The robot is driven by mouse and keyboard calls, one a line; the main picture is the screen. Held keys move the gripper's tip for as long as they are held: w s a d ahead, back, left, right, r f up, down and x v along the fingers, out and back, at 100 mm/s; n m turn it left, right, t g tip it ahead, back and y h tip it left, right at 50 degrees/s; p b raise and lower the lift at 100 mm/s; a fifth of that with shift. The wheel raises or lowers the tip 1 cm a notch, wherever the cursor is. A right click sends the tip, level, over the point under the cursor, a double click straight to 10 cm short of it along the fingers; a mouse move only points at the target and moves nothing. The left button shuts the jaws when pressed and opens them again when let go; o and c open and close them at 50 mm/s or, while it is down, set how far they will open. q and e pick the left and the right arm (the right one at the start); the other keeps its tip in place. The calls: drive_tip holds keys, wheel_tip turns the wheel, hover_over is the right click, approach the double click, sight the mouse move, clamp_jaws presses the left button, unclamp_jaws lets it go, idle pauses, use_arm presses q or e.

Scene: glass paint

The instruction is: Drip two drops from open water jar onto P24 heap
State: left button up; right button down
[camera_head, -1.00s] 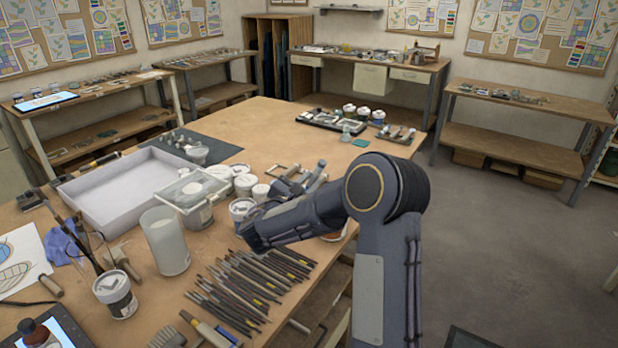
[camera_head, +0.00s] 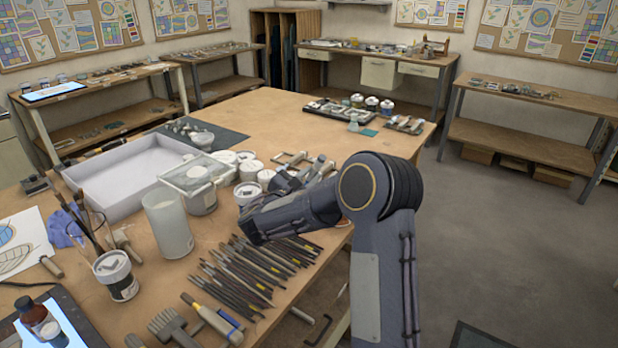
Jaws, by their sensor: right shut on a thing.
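My right arm comes in from the lower right and its forearm reaches left over the table. The right gripper (camera_head: 290,184) is partly hidden behind the forearm, near the white-lidded jars. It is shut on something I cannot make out. A tall frosted jar (camera_head: 168,226) stands left of the forearm. A square glass vessel with a clear lid (camera_head: 197,173) stands behind it. A small jar (camera_head: 247,193) stands close to the forearm. I cannot tell which jar is the open water jar. I cannot make out the P24 heap. My left gripper is out of view.
Dark-handled tools (camera_head: 245,275) lie in a row in front of the forearm. A white tray (camera_head: 95,190) sits at left. A brush cup (camera_head: 116,278) and a brown bottle (camera_head: 34,315) stand at front left. The table's back middle (camera_head: 265,115) is clear.

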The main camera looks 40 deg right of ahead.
sight(320, 159)
drive_tip(key=shift+r, duration=0.1)
idle(0.4)
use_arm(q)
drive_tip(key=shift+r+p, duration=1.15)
use_arm(e)
drive_tip(key=shift+s+d+r, duration=0.1)
drive_tip(key=shift+s+r, duration=0.3)
drive_tip(key=shift+r, duration=0.4)
drive_tip(key=shift+s+d+r, duration=0.1)
drive_tip(key=shift+s+r, duration=0.3)
drive_tip(key=shift+r, duration=0.45)
drive_tip(key=shift+s+d+r, duration=0.1)
drive_tip(key=shift+s+r, duration=0.3)
drive_tip(key=shift+r, duration=0.4)
use_arm(q)
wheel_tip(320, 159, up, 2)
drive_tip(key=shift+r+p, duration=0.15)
drive_tip(key=shift+p, duration=1)
use_arm(e)
wheel_tip(320, 159, up, 4)
drive_tip(key=shift+r, duration=0.25)
drive_tip(key=shift+f, duration=0.1)
